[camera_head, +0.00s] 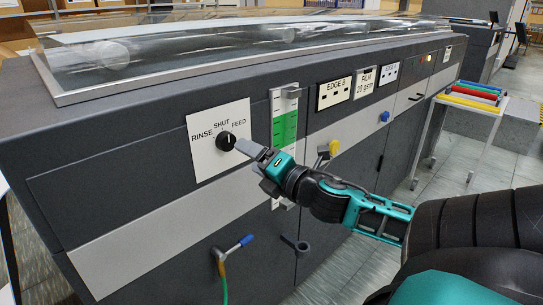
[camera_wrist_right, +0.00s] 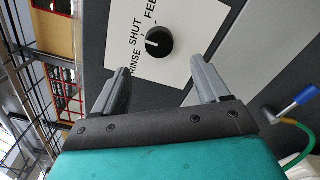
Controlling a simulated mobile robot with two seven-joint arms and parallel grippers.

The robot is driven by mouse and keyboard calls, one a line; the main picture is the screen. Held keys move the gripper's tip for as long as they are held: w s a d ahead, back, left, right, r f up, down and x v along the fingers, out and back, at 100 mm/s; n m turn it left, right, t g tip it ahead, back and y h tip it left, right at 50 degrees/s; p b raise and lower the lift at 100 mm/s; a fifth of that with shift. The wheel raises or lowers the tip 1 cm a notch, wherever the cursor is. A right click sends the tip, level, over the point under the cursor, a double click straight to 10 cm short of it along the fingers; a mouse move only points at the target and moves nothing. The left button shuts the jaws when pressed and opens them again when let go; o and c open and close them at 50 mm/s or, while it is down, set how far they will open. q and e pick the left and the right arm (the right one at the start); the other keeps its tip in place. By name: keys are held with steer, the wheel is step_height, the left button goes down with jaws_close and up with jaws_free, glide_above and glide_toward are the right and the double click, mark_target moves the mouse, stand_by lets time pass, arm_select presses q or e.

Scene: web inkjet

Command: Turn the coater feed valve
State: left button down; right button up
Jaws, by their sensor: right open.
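The coater feed valve is a round black knob (camera_head: 227,141) with a white pointer line, set on a white plate (camera_head: 205,165) marked RINSE, SHUT and FEED. The pointer line appears to be at SHUT. My right gripper (camera_head: 250,152) is just right of the knob in the head view and hides part of the plate's edge. In the right wrist view the right gripper (camera_wrist_right: 161,82) is open and empty. The knob (camera_wrist_right: 159,42) shows there beyond the fingertips, between their lines, with no contact visible. My left gripper is not in view.
A green level strip (camera_head: 285,130), a yellow knob (camera_head: 334,147) and a blue knob (camera_head: 385,116) are on the machine front to the right. A blue-handled lever (camera_head: 240,244) with a green hose is below. A clear cover (camera_head: 230,45) lies along the top.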

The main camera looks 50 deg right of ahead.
steer(key=shift+s+a, duration=0.15)
steer(key=shift+s, duration=1.15)
steer(key=shift+s+a, duration=0.15)
steer(key=shift+s, duration=1.1)
